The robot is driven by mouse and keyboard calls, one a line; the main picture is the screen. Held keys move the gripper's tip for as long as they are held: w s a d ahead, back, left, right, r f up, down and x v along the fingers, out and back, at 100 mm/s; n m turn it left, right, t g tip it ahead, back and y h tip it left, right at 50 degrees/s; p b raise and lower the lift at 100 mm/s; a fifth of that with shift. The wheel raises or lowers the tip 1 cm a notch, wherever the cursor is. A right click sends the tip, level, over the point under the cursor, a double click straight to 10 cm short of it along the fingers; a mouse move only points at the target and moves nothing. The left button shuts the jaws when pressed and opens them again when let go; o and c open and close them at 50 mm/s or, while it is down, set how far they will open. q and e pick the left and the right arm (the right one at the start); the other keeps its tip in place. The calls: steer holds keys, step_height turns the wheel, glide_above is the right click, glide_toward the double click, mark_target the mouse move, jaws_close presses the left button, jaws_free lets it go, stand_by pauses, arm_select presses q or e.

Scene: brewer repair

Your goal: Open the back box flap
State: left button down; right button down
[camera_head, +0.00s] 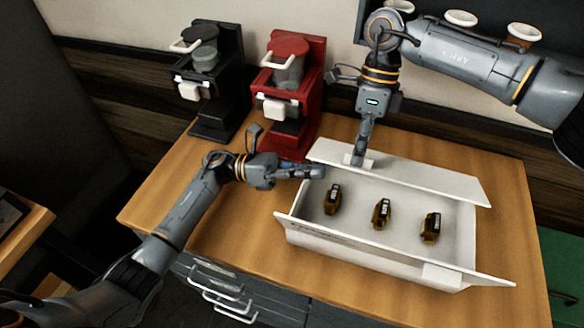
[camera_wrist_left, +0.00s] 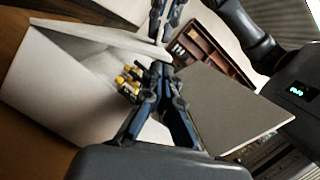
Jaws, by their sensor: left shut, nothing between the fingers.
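A white open box (camera_head: 350,243) stands on the wooden table; it also shows in the left wrist view (camera_wrist_left: 60,85). Its back flap (camera_head: 425,180) is a long white panel along the rear edge, covering part of the opening's rear in the picture. Three small brown-and-black items (camera_head: 381,213) lie inside. My left gripper (camera_head: 320,171) is shut and empty at the box's rear left corner, by the flap's left end. My right gripper (camera_head: 357,160) points down at the back flap near its left part, fingers close together. Whether it grips the flap is unclear.
A red coffee brewer (camera_head: 287,90) and a black coffee brewer (camera_head: 208,80) stand behind and left of the box. The front flap leans outward at the table's front edge.

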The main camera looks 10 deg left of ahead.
arm_select(q)
steer(key=shift+x, duration=1)
steer(key=shift+r, duration=0.1)
steer(key=shift+w+d+r, duration=0.1)
steer(key=shift+w+r, duration=0.25)
steer(key=shift+r, duration=0.5)
arm_select(e)
steer(key=c, duration=1.5)
jaws_free()
steer(key=shift+f, duration=0.15)
steer(key=shift+s, duration=0.1)
